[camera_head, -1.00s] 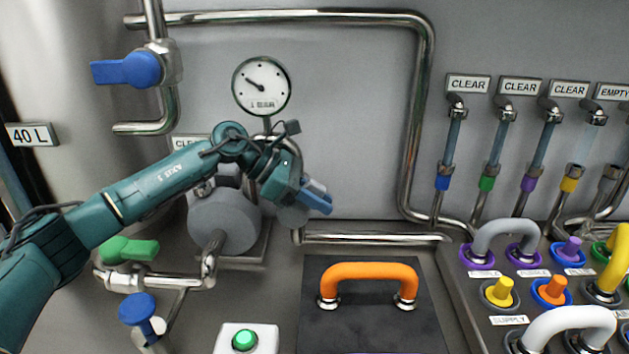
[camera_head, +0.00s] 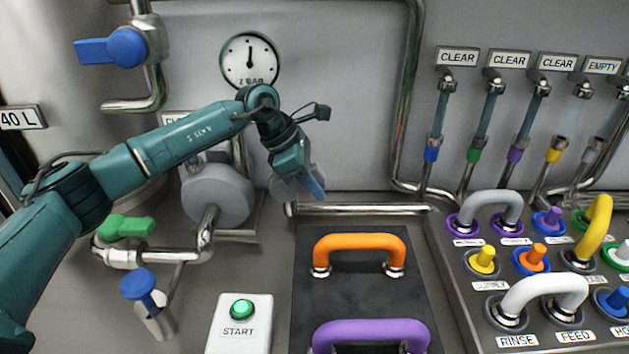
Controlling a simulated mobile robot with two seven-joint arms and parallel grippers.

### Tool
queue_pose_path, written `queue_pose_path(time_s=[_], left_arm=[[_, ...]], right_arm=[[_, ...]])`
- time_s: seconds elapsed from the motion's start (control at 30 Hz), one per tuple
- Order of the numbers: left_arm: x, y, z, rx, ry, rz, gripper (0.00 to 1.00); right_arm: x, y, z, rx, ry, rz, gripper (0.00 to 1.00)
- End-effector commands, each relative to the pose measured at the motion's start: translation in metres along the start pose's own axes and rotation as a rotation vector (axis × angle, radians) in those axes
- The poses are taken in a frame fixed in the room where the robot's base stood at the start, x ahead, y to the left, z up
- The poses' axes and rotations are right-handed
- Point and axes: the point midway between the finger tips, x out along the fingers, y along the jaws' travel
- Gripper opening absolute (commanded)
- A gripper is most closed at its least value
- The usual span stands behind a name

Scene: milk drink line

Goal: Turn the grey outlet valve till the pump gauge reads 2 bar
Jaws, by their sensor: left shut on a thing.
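The pump gauge (camera_head: 250,61) is a round white dial on the wall at upper left. Its needle points straight up and the text under it reads 2 BAR. My left gripper (camera_head: 309,183) is shut at the grey outlet valve (camera_head: 283,188), to the lower right of the gauge. The teal wrist and blue fingers hide most of the valve, so its handle angle is hard to see. A round grey part shows beside the fingers. My right gripper is out of view.
A grey pump body (camera_head: 217,195) stands behind my left arm. A green valve (camera_head: 125,227) and blue valves sit at the left. A START button box (camera_head: 240,322), orange handle (camera_head: 359,252) and purple handle (camera_head: 371,333) lie below, with a plug panel at right.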

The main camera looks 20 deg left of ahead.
Motion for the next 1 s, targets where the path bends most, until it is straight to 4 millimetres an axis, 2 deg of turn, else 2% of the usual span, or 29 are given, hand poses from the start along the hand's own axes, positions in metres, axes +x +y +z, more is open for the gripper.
queue_pose_path(time_s=[0.2,0.23,0.5,0.77,0.87,1.0], left_arm=[[0.000,0.000,-0.001,-0.001,0.001,0.001,0.00],[0.000,0.000,-0.001,-0.001,0.000,0.001,0.19],[0.000,0.000,0.000,0.000,-0.001,0.000,0.40],[-0.002,0.000,0.000,0.000,-0.001,0.000,0.40],[-0.012,0.001,0.000,0.000,-0.003,0.002,0.40],[-0.035,0.001,-0.001,0.000,-0.002,0.004,0.40]], right_arm=[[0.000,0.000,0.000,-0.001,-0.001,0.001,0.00],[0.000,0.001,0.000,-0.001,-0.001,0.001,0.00],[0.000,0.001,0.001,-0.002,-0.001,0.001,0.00],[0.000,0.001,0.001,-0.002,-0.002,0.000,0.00],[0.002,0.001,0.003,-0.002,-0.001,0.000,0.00],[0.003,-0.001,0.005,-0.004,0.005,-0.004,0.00]])
